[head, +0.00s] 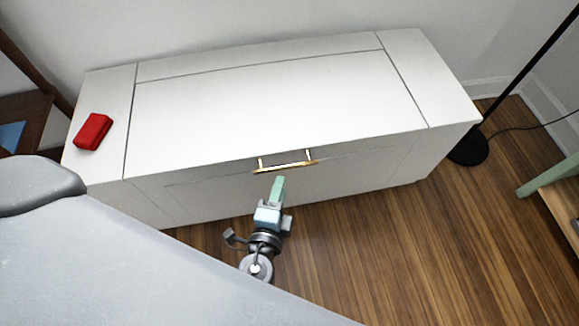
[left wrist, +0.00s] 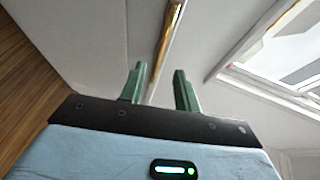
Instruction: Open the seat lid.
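The seat lid (head: 260,95) is the large white middle panel on top of a long white bench (head: 425,75). It lies flat and closed, level with the bench's top border. A gold bar handle (head: 287,166) sits at the middle of the lid's front edge; it also shows in the left wrist view (left wrist: 168,35). My left gripper (head: 279,180), with green fingers, is just in front of and below the handle. In the left wrist view its fingers (left wrist: 160,72) are apart with nothing between them, and the handle lies beyond the tips. My right gripper is out of view.
A red box-like item (head: 93,132) rests on the bench's left end, beside the lid seam. A black floor lamp (head: 468,150) stands at the bench's right end. A wooden table with green legs (head: 550,178) is at far right. Wood floor (head: 400,250) in front is clear.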

